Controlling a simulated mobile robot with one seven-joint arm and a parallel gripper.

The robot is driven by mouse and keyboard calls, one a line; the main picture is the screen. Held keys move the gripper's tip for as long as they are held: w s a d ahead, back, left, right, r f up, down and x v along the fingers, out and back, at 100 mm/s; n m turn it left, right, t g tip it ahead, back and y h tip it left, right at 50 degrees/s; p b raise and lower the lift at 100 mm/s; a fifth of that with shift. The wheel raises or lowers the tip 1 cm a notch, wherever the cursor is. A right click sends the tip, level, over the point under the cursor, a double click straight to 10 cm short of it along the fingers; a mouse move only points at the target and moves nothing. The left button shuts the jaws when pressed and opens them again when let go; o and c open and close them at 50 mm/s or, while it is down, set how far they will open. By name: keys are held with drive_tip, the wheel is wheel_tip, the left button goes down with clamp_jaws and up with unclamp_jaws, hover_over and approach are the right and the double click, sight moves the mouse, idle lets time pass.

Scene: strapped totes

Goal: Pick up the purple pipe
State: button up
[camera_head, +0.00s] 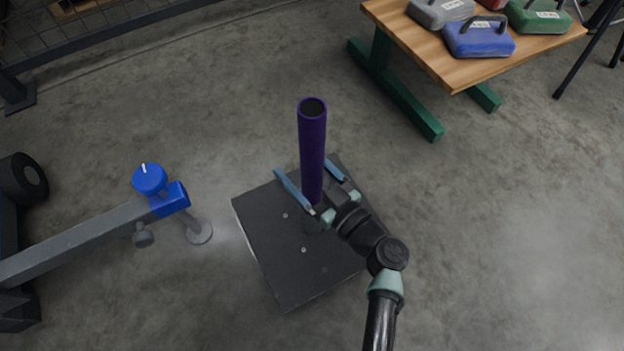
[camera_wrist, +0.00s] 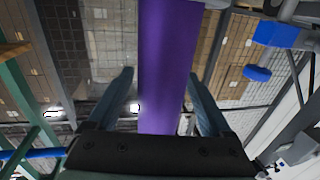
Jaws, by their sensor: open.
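The purple pipe (camera_head: 312,150) stands upright on a dark square base plate (camera_head: 265,240) in the head view, its open hollow top facing the camera. My gripper (camera_head: 307,172) is open around the lower part of the pipe, with one blue finger on each side. The pipe's foot is hidden behind my gripper in the head view.
A wooden table (camera_head: 455,70) with green legs at the upper right holds several strapped weights, including a blue one (camera_head: 480,38). A grey beam with a blue clamp (camera_head: 168,197) reaches in from the left. A mesh fence (camera_head: 100,38) stands at the upper left. Floor right of the plate is clear.

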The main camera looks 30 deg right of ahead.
clamp_jaws()
idle(0.4)
drive_tip(key=shift+r, duration=0.2)
wheel_tip(320, 180, up, 18)
drive_tip(key=p, duration=1.1)
drive_tip(key=s+a+r+m+h+p, duration=0.15)
drive_tip(key=s+a+r+p, duration=0.25)
drive_tip(key=a+r+p, duration=0.45)
drive_tip(key=s+a+r+m+h+p, duration=0.1)
drive_tip(key=s+a+r+h+p, duration=0.35)
drive_tip(key=p, duration=0.75)
wheel_tip(320, 180, up, 30)
drive_tip(key=a+y+p, duration=0.1)
drive_tip(key=y+p, duration=0.1)
drive_tip(key=p, duration=3.4)
drive_tip(key=shift+a+p, duration=0.15)
drive_tip(key=shift+p, duration=0.15)
